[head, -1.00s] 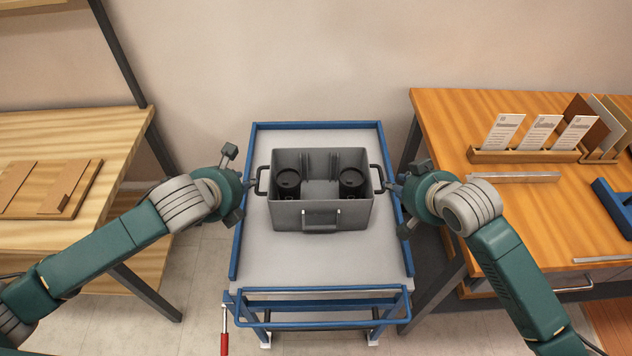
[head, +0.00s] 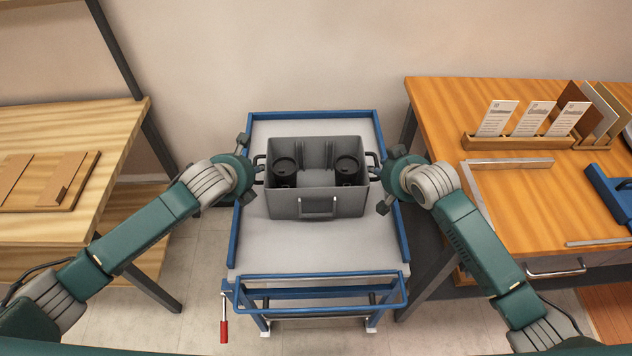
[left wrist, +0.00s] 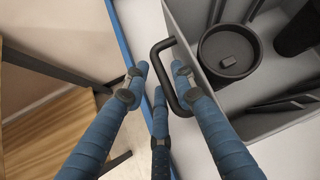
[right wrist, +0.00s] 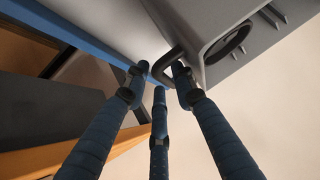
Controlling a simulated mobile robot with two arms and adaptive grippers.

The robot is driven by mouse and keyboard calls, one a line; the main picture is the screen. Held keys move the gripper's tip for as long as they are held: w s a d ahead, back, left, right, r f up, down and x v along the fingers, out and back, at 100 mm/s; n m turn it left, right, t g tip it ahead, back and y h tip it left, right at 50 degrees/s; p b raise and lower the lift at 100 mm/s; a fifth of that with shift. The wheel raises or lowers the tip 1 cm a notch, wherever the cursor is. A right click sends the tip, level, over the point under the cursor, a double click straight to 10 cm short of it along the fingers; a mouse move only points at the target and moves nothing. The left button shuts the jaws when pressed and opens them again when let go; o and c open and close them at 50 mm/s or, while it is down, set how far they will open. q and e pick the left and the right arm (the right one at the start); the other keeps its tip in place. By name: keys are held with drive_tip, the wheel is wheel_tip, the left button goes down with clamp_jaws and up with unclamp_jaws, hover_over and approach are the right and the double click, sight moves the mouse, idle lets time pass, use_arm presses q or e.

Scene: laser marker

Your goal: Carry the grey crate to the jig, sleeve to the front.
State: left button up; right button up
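The grey crate (head: 335,203) sits level on the trolley, with two black lidded canisters (head: 285,172) inside. A pale rectangular frame, seemingly the sleeve (head: 318,207), is on the wall facing me. My left gripper (head: 256,172) is at the crate's left handle; in the left wrist view its fingers (left wrist: 159,72) are apart, with the dark handle (left wrist: 163,47) between them. My right gripper (head: 379,172) is at the right handle; in the right wrist view its fingers (right wrist: 158,70) are apart around the dark handle (right wrist: 170,60). Metal strips, possibly the jig (head: 510,164), form a corner on the right bench.
The blue-railed trolley (head: 330,257) stands between a left wooden bench (head: 60,120) and the right bench (head: 520,205). The right bench holds a card rack (head: 520,142) at its back and a blue object (head: 612,197) at its right. Bench surface inside the metal strips is clear.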

use_arm(q)
drive_tip(key=shift+w+f, duration=0.4)
use_arm(e)
drive_tip(key=shift+w+a+f, duration=0.15)
drive_tip(key=shift+w+f, duration=0.25)
use_arm(q)
clamp_jaws()
use_arm(e)
clamp_jaws()
use_arm(q)
drive_tip(key=shift+r, duration=0.25)
use_arm(e)
drive_tip(key=shift+r, duration=0.2)
